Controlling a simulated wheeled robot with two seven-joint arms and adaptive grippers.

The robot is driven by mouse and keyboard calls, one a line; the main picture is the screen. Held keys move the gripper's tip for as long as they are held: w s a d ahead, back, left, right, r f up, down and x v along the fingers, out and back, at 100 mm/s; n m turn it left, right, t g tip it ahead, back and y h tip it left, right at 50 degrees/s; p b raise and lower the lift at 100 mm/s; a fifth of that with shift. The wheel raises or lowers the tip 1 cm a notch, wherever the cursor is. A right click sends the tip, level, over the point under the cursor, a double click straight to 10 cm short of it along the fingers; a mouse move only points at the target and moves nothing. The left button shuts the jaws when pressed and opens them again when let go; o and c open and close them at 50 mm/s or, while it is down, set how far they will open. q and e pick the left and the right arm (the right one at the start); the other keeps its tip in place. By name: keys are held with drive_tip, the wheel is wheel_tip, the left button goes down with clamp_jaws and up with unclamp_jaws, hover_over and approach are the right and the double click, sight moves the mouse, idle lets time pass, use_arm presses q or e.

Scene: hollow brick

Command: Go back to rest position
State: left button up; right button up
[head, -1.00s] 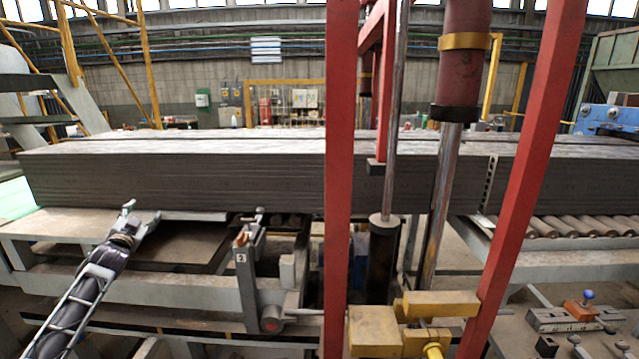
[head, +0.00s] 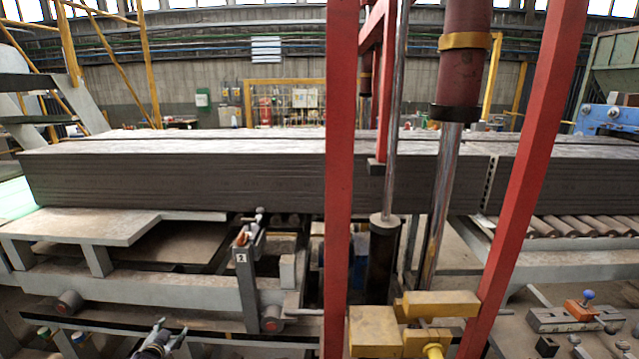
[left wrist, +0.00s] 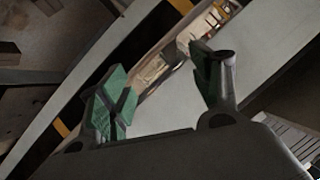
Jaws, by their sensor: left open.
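My left gripper (head: 168,335) is low at the bottom edge of the head view, left of centre, and only its end shows. In the left wrist view my left gripper (left wrist: 165,85) has its two green-padded fingers spread wide with nothing between them. It is below and in front of the machine's light grey table (head: 120,226) and touches nothing that I can make out. My right gripper does not show in the head view.
A long stack of dark grey slabs (head: 180,180) lies across the machine. Red posts (head: 340,180) and a steel rod stand at the centre. A lever bracket (head: 250,265) and yellow blocks (head: 376,332) stand near the front. Rollers (head: 575,227) lie at the right.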

use_arm(q)
drive_tip(key=s+d+f+g+h, duration=0.1)
drive_tip(key=s+d+f+g, duration=0.3)
drive_tip(key=s+f, duration=0.95)
drive_tip(key=s+d+f+g, duration=0.1)
drive_tip(key=s+d+f, duration=0.5)
drive_tip(key=s+f, duration=0.75)
drive_tip(key=s+d+f+g, duration=0.2)
drive_tip(key=s+d+f, duration=0.2)
drive_tip(key=s, duration=0.8)
drive_tip(key=s+d+f+g+h, duration=0.1)
drive_tip(key=s+d+f, duration=0.4)
drive_tip(key=s, duration=0.6)
drive_tip(key=s+d+f+n+g, duration=0.1)
drive_tip(key=s+d+f+g, duration=0.2)
drive_tip(key=s, duration=0.9)
wheel_tip(320, 180, down, 4)
drive_tip(key=shift+s+d+r+h, duration=0.15)
drive_tip(key=shift+s+d+h, duration=0.2)
drive_tip(key=shift+d, duration=0.4)
